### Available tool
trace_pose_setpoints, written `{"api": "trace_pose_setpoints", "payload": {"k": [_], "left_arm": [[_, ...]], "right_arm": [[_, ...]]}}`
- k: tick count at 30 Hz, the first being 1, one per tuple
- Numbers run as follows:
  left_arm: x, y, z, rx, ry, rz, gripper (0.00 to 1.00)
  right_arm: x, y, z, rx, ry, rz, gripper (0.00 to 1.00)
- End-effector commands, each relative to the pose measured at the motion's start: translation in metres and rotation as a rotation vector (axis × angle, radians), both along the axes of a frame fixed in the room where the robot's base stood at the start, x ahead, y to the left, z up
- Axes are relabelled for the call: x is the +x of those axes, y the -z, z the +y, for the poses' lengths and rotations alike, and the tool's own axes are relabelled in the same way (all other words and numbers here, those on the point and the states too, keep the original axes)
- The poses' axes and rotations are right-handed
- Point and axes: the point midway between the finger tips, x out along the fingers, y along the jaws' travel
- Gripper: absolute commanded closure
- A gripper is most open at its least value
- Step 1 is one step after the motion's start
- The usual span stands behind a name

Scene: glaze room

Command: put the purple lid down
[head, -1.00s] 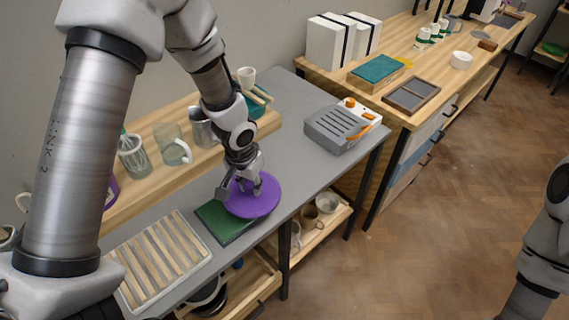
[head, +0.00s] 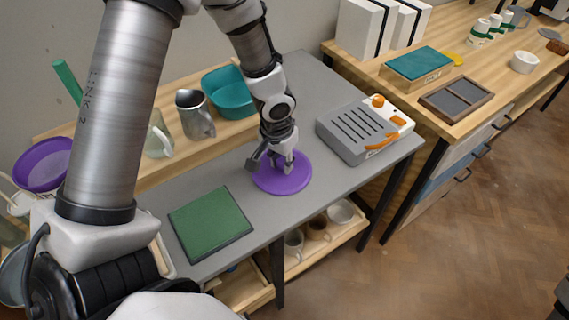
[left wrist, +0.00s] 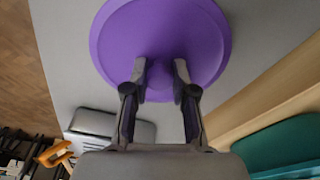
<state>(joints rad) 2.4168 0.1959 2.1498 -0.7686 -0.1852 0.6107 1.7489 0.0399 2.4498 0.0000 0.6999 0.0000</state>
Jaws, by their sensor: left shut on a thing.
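The purple lid (head: 298,183) is a round disc, roughly level, at the grey worktop between a green mat and a grey-and-white device. My left gripper (head: 278,164) is above the lid, shut on its knob. In the left wrist view the two fingertips (left wrist: 160,82) close on the knob from both sides, and the lid (left wrist: 160,28) spreads out beyond them. I cannot tell whether the lid's underside touches the worktop. My right gripper is out of view.
The green mat (head: 211,222) lies left of the lid. The grey-and-white device (head: 358,133) with orange parts stands to its right. A wooden shelf behind holds a teal tub (head: 229,95) and a metal pitcher (head: 195,115). Bare grey worktop (head: 308,85) extends behind the lid.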

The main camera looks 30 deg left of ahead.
Motion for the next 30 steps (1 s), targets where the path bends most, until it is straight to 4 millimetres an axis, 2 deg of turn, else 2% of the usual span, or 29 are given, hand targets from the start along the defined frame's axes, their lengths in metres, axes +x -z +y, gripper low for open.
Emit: {"api": "trace_pose_setpoints", "payload": {"k": [8,9,10,11,19,23,30], "left_arm": [[0.0,0.004,0.0,0.0,0.0,0.0,1.0],[0.0,0.002,0.0,0.0,0.0,0.0,0.64],[0.0,0.002,0.0,0.0,0.0,0.001,0.53],[0.0,0.002,0.0,0.0,0.001,0.0,0.49],[0.0,0.001,0.0,0.0,0.001,0.0,0.49],[0.0,-0.009,0.0,0.0,0.0,-0.001,0.49],[-0.006,-0.068,0.0,0.0,-0.001,-0.006,0.49]], "right_arm": [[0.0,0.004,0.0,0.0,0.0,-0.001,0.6],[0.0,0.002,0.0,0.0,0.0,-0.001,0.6],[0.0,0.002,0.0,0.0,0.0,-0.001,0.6],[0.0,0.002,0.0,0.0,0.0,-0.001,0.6],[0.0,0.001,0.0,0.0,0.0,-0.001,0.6],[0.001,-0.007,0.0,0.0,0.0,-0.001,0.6],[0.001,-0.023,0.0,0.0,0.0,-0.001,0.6]]}}
